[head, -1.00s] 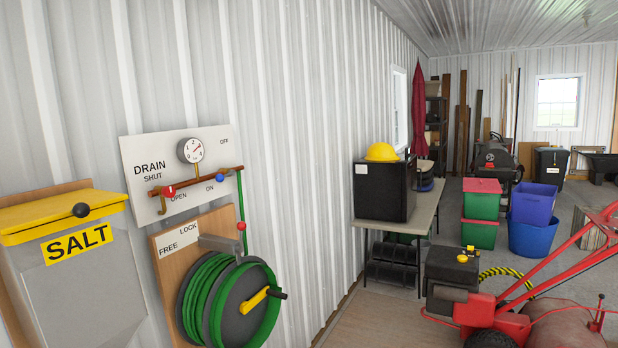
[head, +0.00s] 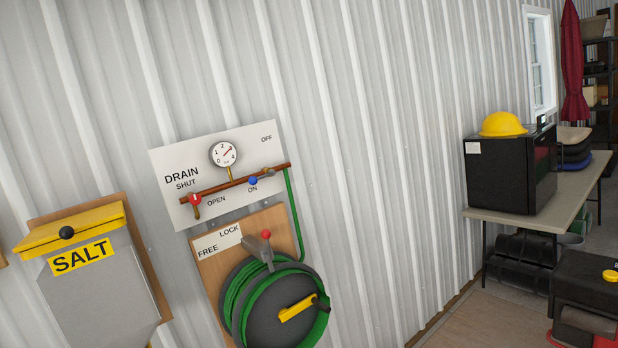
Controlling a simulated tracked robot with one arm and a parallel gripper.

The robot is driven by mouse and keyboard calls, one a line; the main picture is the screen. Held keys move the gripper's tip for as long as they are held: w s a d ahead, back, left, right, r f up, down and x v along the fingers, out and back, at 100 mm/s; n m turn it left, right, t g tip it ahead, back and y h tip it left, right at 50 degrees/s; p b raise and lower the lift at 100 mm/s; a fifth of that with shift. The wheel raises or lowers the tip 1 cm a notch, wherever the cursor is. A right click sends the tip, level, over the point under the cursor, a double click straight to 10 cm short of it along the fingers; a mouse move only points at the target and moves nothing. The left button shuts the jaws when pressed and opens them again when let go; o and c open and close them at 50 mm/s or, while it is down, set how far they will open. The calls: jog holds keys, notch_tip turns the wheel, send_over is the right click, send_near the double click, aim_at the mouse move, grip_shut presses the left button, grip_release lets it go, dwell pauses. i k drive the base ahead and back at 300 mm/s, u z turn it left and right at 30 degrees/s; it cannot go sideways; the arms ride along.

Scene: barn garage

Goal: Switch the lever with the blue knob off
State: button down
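The blue knob (head: 253,181) sits on a short lever at the right part of a copper pipe on the white drain board (head: 290,139). The lever lies roughly along the pipe, with the knob close to the ON label (head: 252,189). The OFF label (head: 266,139) is higher up at the board's right. My gripper is not in view, so its distance from the knob and its hold cannot be told.
A red-knobbed valve (head: 195,198) and a gauge (head: 224,153) share the board. Below is a green hose reel (head: 270,305) with a red-knobbed lever (head: 266,234). A salt box (head: 95,285) hangs left. A table (head: 520,213) stands right. The wall between is bare.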

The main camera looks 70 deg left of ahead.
aim_at(252, 180)
jog(key=u, duration=0.25)
jog(key=i, duration=1.25)
jog(key=u, duration=1.05)
jog(key=i, duration=0.6)
jog(key=u, duration=0.3)
jog(key=k, duration=0.95)
jog(key=u, duration=0.2)
jog(key=i, duration=0.95)
jog(key=z, duration=0.05)
